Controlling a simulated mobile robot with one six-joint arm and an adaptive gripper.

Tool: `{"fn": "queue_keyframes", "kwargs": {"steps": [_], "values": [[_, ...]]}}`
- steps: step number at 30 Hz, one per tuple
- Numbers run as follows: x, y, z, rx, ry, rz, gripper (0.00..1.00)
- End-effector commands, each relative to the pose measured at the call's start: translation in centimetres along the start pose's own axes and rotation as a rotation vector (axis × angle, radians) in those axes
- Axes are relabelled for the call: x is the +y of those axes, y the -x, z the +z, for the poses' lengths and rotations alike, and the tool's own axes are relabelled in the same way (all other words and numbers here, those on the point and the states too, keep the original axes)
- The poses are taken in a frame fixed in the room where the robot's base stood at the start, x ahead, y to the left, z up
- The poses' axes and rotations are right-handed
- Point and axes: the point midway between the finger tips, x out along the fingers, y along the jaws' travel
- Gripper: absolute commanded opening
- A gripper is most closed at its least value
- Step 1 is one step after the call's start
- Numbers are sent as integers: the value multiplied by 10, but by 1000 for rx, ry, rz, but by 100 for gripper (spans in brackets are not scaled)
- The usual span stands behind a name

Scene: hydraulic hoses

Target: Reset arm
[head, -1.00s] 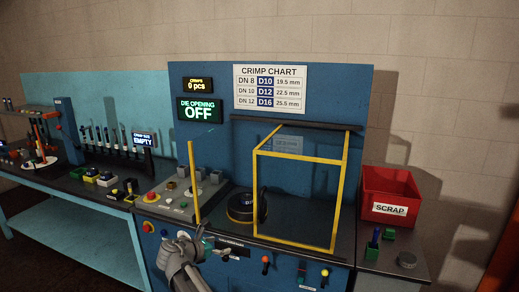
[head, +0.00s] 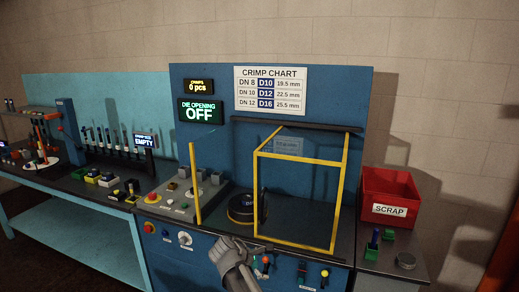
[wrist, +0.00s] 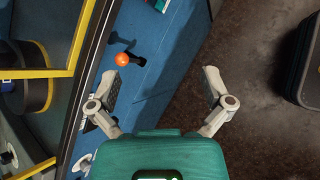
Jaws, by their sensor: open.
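My gripper (wrist: 165,90) is open and empty in the wrist view, its two fingers wide apart. In the head view my grey wrist and gripper (head: 232,250) are in front of the crimp machine's blue front panel (head: 205,262), below the black crimp head (head: 241,207). The fingertips are hard to make out there.
A yellow-framed clear guard (head: 339,195) stands on the machine. A red SCRAP bin (head: 390,189) sits on the right table. The turquoise bench (head: 90,225) with hose fittings is at left. The display (head: 198,111) reads OFF. Floor in front is clear except for a dark case (wrist: 302,75).

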Motion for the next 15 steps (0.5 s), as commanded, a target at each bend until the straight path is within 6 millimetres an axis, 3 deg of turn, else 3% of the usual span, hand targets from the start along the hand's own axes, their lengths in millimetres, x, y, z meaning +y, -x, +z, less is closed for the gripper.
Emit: {"fn": "queue_keyframes", "kwargs": {"steps": [1, 6, 15], "values": [[-13, -9, 13, 22, -78, -40, 100], [-48, -34, 39, 97, -355, -179, 100], [-108, -60, 77, 176, -849, -447, 100]]}}
